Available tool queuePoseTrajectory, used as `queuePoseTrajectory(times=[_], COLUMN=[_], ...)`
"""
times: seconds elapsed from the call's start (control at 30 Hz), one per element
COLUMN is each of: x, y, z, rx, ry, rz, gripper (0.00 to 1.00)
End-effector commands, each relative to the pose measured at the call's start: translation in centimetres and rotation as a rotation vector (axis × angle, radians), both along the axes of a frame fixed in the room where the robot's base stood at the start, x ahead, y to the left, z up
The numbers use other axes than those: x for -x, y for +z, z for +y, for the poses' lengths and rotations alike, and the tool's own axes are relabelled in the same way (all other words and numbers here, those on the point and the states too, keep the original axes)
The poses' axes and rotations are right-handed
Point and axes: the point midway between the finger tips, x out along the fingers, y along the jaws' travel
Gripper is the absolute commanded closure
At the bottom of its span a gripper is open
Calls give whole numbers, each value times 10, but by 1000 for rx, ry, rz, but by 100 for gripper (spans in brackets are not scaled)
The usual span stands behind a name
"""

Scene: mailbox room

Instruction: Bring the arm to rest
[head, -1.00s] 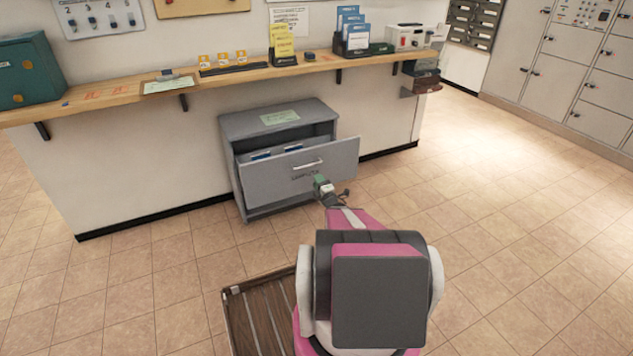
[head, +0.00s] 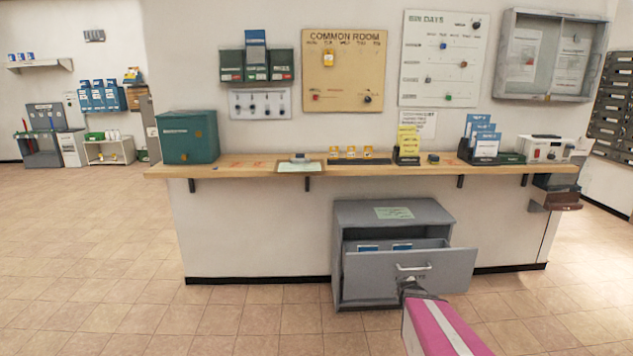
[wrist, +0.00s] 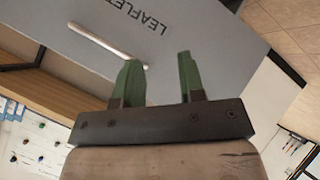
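My gripper (wrist: 160,80) shows in the wrist view with its two green fingers apart and nothing between them. The fingers point at the grey drawer front (wrist: 210,35), close to its bar handle (wrist: 108,45) and its "LEAFLET" lettering. In the head view my gripper (head: 410,287) is small and dark at the end of my pink arm, in front of the pulled-out drawer (head: 440,272). The fingers are not around the handle. Whether they touch the drawer front, I cannot tell.
The grey cabinet (head: 350,225) stands under the wooden counter (head: 235,168), its drawer open with blue-edged items inside. Leaflet holders (head: 485,145), a green box (head: 188,137) and a clipboard (head: 302,167) are on the counter. The tiled floor at left is clear.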

Motion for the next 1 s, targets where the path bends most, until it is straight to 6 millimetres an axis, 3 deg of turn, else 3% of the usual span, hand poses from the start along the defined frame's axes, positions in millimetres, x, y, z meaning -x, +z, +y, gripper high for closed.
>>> queuePoseTrajectory(times=[0.3,0.53,0.73,1.0], x=[77,138,165,167], y=[23,47,59,60], z=[82,135,155,157], rx=[-332,-471,-505,-509], ry=[-282,-466,-544,-554], rz=[398,667,783,798], gripper=[64,64,64,64])
